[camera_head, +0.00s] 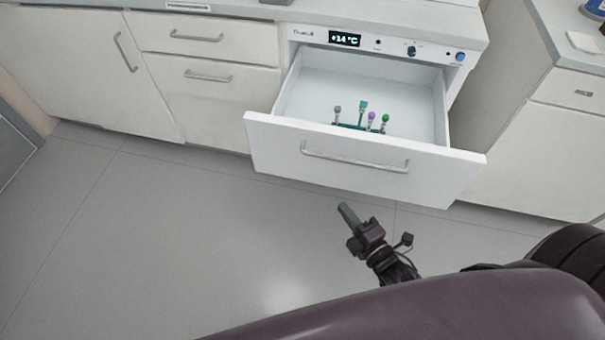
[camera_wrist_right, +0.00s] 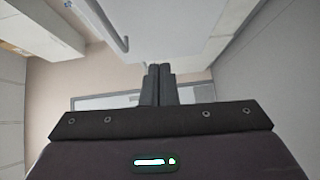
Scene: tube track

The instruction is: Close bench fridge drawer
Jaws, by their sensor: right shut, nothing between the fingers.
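The bench fridge drawer (camera_head: 270,138) is pulled well out in the head view, with a grey bar handle (camera_head: 355,160) on its white front. Inside it stand several capped tubes (camera_head: 362,114) in a teal rack, partly hidden by the drawer front. My right gripper (camera_head: 346,211) is shut and empty, below and in front of the drawer front, apart from it. In the right wrist view the shut fingers (camera_wrist_right: 157,82) point up the picture, and part of a bar handle (camera_wrist_right: 108,28) shows at upper left. My left gripper is out of view.
The fridge panel (camera_head: 388,46) above the drawer has a temperature display and knobs. White cabinets (camera_head: 100,70) with shut drawers and doors stand to the left, and another cabinet (camera_head: 545,140) stands to the right. The grey floor (camera_head: 170,240) in front is clear.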

